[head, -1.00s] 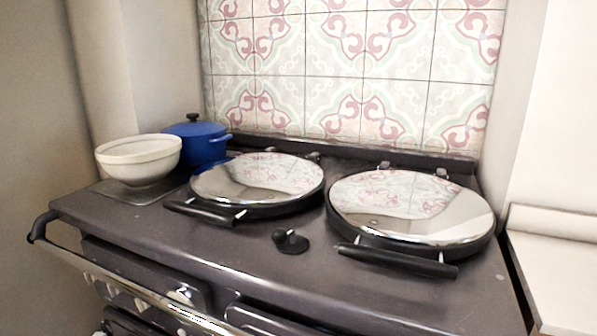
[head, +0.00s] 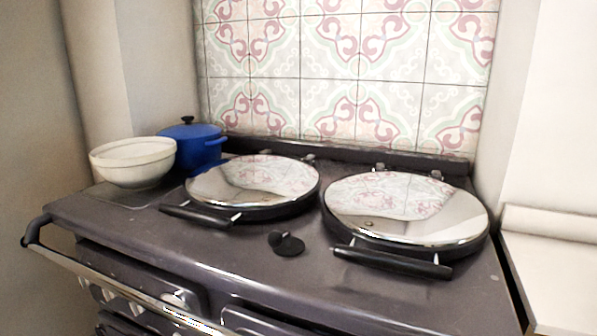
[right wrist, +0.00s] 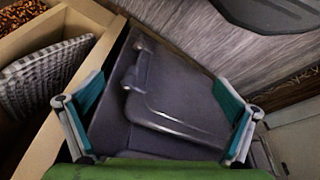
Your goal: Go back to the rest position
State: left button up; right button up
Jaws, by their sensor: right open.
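My right gripper (right wrist: 158,125) shows in the right wrist view. Its two fingers with teal pads stand wide apart, and nothing is between them. Beyond the fingers is a dark grey panel with a raised rim and a handle-like bar (right wrist: 135,75); I cannot tell for certain what it belongs to. A green surface (right wrist: 160,170) fills the bottom edge of that view. Neither gripper shows in the head view, and my left gripper is in no view.
In the head view a dark range cooker (head: 190,250) has two shut round lids (head: 255,177) (head: 405,208). A white bowl (head: 133,165) and a blue pot (head: 195,147) stand at its back left. A pale counter (head: 555,270) is at the right. A patterned cloth (right wrist: 45,75) lies in a wooden compartment.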

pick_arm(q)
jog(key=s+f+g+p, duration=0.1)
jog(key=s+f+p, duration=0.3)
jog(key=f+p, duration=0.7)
pick_arm(e)
jog(key=s+f+g, duration=0.1)
jog(key=s+f, duration=0.3)
jog(key=f, duration=0.7)
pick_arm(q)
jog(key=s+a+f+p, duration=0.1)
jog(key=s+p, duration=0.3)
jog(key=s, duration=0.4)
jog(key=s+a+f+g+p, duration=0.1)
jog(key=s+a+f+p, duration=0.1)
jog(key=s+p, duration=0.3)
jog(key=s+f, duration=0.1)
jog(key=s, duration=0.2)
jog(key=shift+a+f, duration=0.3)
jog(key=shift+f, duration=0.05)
pick_arm(e)
jog(key=s+d+f, duration=0.1)
jog(key=s+f, duration=0.1)
jog(key=s, duration=0.6)
jog(key=s+d+f+g, duration=0.1)
jog(key=s+d+f, duration=0.1)
jog(key=s, duration=0.6)
jog(key=shift+f, duration=0.35)
jog(key=shift+s+d, duration=0.1)
